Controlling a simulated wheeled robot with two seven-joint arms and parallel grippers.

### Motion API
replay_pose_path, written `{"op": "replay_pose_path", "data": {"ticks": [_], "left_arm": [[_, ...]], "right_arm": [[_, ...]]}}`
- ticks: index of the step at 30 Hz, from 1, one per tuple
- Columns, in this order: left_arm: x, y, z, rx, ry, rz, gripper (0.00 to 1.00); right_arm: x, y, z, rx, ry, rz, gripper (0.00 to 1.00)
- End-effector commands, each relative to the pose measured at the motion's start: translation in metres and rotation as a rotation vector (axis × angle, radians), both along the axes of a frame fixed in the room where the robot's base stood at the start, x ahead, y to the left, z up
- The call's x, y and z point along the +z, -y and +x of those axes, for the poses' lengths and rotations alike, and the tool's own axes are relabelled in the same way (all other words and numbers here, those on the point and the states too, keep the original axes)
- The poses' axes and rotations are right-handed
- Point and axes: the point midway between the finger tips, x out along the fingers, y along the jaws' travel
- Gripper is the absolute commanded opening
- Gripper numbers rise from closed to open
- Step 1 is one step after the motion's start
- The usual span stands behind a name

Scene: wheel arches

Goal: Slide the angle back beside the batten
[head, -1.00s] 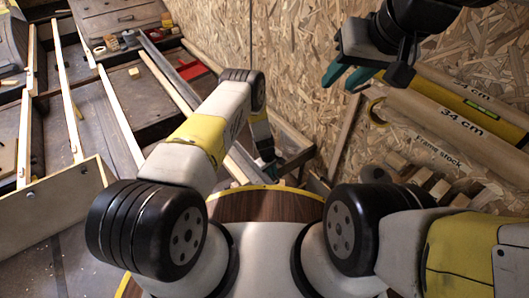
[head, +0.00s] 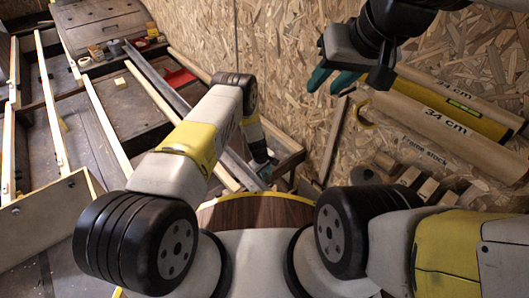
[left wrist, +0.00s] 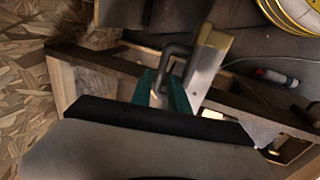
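A long grey metal angle (head: 153,76) lies slantwise on the workbench in the head view, its middle hidden behind my left arm. A pale wooden batten (head: 150,98) runs along its left side. My right gripper (head: 331,80) is open and empty before the chipboard wall.
Cardboard tubes marked 34 cm (head: 440,118) and a yellow level (head: 455,103) lie at the right. Wood offcuts (head: 405,175) stand below them. A red item (head: 180,77) and tape rolls (head: 115,47) lie at the bench's back. The chipboard wall (head: 290,50) bounds the right side.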

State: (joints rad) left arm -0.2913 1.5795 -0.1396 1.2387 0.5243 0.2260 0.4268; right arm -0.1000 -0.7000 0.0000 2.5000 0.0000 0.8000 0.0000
Motion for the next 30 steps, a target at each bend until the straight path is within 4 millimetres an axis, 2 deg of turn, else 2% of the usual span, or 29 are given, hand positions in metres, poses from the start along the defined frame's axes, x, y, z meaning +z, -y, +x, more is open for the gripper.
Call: {"op": "replay_pose_path", "data": {"ticks": [3, 10, 15, 27, 30], "left_arm": [[0.023, -0.003, -0.001, 0.001, 0.003, -0.001, 0.21], [0.054, -0.009, -0.006, 0.000, 0.002, -0.001, 0.21], [0.061, -0.011, -0.007, -0.001, 0.002, 0.000, 0.21], [0.061, -0.010, -0.007, -0.001, 0.002, 0.000, 0.21], [0.071, -0.011, -0.003, -0.004, 0.008, -0.004, 0.21]], "right_arm": [[0.000, 0.000, 0.000, 0.000, 0.000, 0.000, 0.34], [0.000, 0.000, 0.000, 0.000, 0.000, 0.000, 0.34], [0.000, 0.000, 0.000, 0.000, 0.000, 0.000, 0.34], [0.000, 0.000, 0.000, 0.000, 0.000, 0.000, 0.34], [0.000, 0.000, 0.000, 0.000, 0.000, 0.000, 0.34]]}}
